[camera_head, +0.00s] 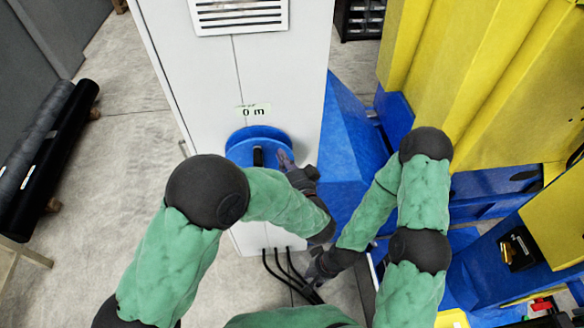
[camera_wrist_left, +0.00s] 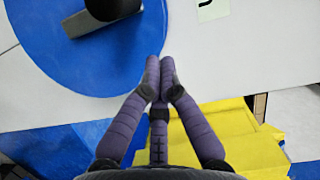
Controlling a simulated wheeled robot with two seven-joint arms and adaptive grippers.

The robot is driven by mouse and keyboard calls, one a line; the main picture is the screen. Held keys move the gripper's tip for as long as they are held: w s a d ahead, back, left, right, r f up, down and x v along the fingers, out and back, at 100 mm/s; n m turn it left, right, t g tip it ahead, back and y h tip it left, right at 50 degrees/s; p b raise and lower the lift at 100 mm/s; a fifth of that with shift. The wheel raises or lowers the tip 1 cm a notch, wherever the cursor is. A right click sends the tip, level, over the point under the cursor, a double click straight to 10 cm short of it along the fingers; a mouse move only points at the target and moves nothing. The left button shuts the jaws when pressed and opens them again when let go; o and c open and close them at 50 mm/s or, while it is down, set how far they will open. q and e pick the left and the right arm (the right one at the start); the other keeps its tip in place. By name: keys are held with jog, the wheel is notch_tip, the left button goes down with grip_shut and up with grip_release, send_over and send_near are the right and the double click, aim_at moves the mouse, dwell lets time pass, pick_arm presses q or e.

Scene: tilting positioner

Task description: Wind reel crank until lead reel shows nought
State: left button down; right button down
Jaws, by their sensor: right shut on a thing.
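The blue reel (camera_head: 270,134) is on the front of the white cabinet (camera_head: 285,75). Its black crank handle (camera_head: 258,157) stands out from the reel face; it also shows at the top of the left wrist view (camera_wrist_left: 108,12). A pale label (camera_head: 253,111) above the reel reads "0 m". My left gripper (camera_head: 286,160) is at the reel's right edge, apart from the crank. In the left wrist view its fingertips (camera_wrist_left: 160,66) are together with nothing seen between them. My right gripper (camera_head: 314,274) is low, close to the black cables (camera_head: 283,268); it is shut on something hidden.
A blue structure (camera_head: 345,150) and yellow panels (camera_head: 460,60) stand close on the right. The grey floor (camera_head: 130,110) left of the cabinet is clear.

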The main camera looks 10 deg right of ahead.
aim_at(259, 165)
pick_arm(q)
jog(key=shift+s+a+f, duration=0.1)
jog(key=shift+a+f, duration=0.05)
jog(key=shift+a, duration=0.65)
jog(key=shift+s+a+f, duration=0.1)
jog(key=shift+a, duration=0.65)
jog(key=shift+a+r+p, duration=0.1)
jog(key=shift+a+p, duration=0.45)
jog(key=shift+a, duration=0.35)
